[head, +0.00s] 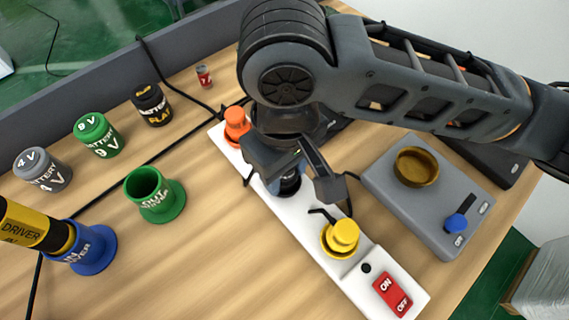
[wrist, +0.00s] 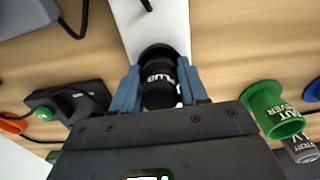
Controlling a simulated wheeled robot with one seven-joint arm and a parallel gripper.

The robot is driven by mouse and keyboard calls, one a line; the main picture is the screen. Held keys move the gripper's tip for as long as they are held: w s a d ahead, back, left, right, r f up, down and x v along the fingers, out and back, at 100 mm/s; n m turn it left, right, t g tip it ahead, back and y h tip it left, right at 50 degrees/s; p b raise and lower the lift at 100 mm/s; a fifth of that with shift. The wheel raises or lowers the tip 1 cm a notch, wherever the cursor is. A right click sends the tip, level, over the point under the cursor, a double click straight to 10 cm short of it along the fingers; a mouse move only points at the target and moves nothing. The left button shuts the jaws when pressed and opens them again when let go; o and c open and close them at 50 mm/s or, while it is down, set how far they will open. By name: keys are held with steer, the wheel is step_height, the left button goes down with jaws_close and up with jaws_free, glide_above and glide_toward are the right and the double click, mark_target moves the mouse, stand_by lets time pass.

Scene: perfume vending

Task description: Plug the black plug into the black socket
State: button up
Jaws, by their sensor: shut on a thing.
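The black plug (wrist: 160,82), with white lettering, sits between the blue fingers of my gripper (wrist: 161,92) in the wrist view. In the head view my gripper (head: 292,180) is shut on it over the middle of the white power strip (head: 299,222). The black socket (wrist: 160,50) shows as a dark round rim at the plug's far end, on the white strip. The plug is lined up with this rim and at or partly in it; I cannot tell how deep. My gripper hides most of the socket in the head view.
An orange plug (head: 236,123) and a yellow plug (head: 343,236) stand on the strip on either side. A red ON/OFF switch (head: 392,292) is at its near end. A grey device (head: 428,205) stands right. A green cup (head: 153,195) and several battery pots stand left. Cables cross the table.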

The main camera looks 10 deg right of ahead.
steer(key=shift+s+f, duration=0.15)
steer(key=shift+f, duration=0.15)
stand_by(0.6)
steer(key=o, duration=0.9)
steer(key=shift+o, duration=1.2)
steer(key=shift+r+p, duration=0.7)
steer(key=shift+p, duration=0.15)
steer(key=shift+r+p, duration=2.8)
steer(key=shift+r, duration=0.2)
jaws_close()
steer(key=shift+w, duration=0.2)
